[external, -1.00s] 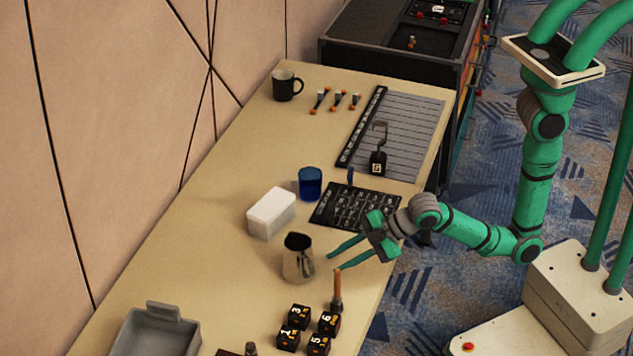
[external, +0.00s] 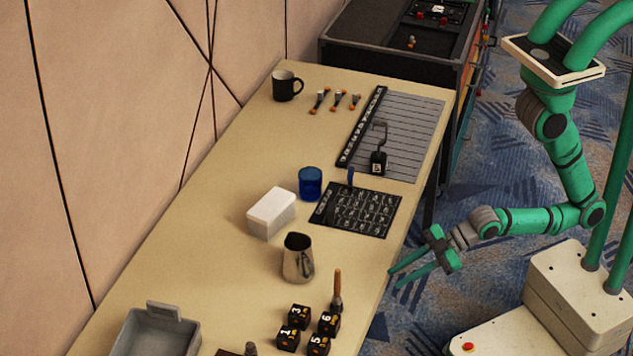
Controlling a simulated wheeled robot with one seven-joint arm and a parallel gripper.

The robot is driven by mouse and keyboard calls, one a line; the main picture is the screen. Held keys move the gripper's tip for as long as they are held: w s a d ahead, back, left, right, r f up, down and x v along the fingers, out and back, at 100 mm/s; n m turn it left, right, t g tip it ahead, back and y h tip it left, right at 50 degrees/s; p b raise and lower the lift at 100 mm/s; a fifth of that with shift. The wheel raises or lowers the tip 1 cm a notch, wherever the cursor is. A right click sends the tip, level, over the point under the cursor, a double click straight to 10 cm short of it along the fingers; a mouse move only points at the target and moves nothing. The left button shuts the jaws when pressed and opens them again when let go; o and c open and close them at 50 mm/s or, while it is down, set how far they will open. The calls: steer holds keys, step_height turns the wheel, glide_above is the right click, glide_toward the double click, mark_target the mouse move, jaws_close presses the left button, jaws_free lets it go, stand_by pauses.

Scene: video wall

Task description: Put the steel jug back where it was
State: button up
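The steel jug (external: 298,262) stands upright on the table, between the white box and the numbered black cubes. Its dark open mouth faces up. My gripper (external: 393,279) is open and empty, with its two green fingers apart. It is to the right of the jug, beyond the table's near edge and clear of the jug. No part of the jug is hidden by my arm.
Near the jug are a white box (external: 271,213), a blue cup (external: 310,183), a black gridded mat (external: 366,212), a wooden-handled tool (external: 337,290) and several numbered cubes (external: 299,316). A grey tray (external: 150,335) is at the front left. A black mug (external: 287,86) stands at the far end.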

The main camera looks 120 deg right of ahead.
steer(key=s+a+r+m+t+y, duration=0.1)
steer(key=s+r, duration=0.1)
steer(key=s, duration=0.7)
steer(key=s+a+r+m+t+y, duration=0.1)
steer(key=s+a+r+t, duration=0.1)
steer(key=s, duration=0.8)
steer(key=shift+s+a+r+m, duration=0.2)
steer(key=shift+s+r+m, duration=0.1)
steer(key=shift+r, duration=0.05)
